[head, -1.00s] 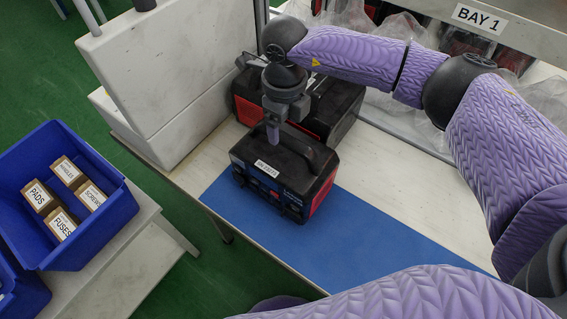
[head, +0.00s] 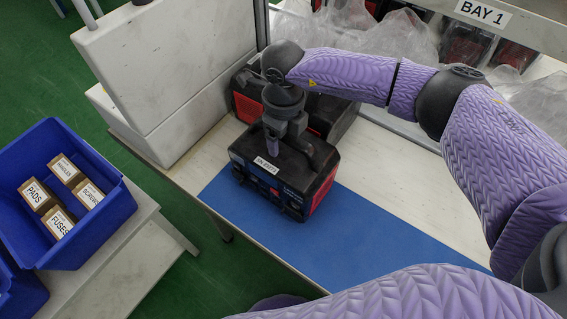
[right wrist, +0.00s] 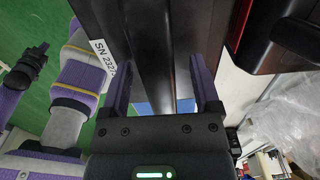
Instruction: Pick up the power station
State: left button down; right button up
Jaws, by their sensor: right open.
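The power station (head: 283,186) is a black and red box with a white serial label and a top handle. It stands upright on the blue mat (head: 375,240) in the head view. My right gripper (head: 289,148) points down at its top and hides part of the handle. In the right wrist view the two purple fingers of my right gripper (right wrist: 160,88) are apart, with the dark handle (right wrist: 150,45) between them. I cannot tell whether they touch it. What seems to be my left gripper (right wrist: 27,68) shows small at the left edge there, its jaws unclear.
A second black and red unit (head: 327,112) stands close behind the power station. A pale panel (head: 165,65) rises at the left. A blue bin (head: 110,215) with small boxes stands farther left. Plastic-wrapped units fill the shelf at the back. The mat's right side is clear.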

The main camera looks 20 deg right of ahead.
jog(key=shift+c, duration=0.3)
grip_shut()
jog(key=shift+r, duration=0.1)
dwell(1.0)
